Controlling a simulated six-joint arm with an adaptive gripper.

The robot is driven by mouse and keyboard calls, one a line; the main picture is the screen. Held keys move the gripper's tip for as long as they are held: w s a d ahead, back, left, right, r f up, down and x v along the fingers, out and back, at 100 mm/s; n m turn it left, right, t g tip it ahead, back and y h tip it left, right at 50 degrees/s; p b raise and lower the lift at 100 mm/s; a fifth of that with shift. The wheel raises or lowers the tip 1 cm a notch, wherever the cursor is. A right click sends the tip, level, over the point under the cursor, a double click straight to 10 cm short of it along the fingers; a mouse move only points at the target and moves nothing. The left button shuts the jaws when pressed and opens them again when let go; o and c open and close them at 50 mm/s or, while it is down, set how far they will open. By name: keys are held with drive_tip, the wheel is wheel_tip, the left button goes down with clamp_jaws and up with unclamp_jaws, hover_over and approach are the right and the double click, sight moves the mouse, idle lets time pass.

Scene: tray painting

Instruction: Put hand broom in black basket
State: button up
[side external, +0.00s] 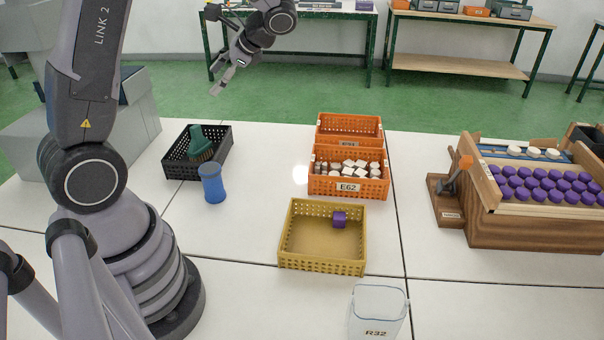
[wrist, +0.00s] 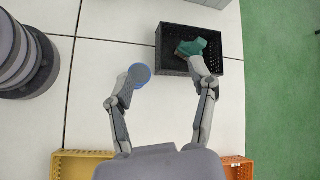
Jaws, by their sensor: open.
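The hand broom (side external: 200,143) has a green handle and tan bristles. It lies inside the black basket (side external: 170,170), with its handle raised at a tilt. In the wrist view the green broom (wrist: 187,47) shows in the black basket (wrist: 233,70), partly hidden by a finger of my gripper. My gripper (side external: 222,78) is open and empty, high above the table and up and to the right of the basket in the side view. In the wrist view the fingers of my gripper (wrist: 157,87) are spread wide, with nothing between them.
A blue cup (side external: 212,185) stands just in front of the black basket. A yellow basket (side external: 322,267) holds a purple cube. Orange baskets (side external: 348,188), a clear container (side external: 378,312) and a wooden rack (side external: 530,228) stand further right. White table is free between them.

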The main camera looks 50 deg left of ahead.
drive_tip(key=s+d+r+n+t+h, duration=0.2)
drive_tip(key=s+d+r+t+h, duration=0.2)
drive_tip(key=d, duration=0.4)
drive_tip(key=s+d+r+n+t+h, duration=0.2)
drive_tip(key=s+d+r+t, duration=0.3)
drive_tip(key=s+d, duration=0.4)
drive_tip(key=shift+t+h, duration=0.9)
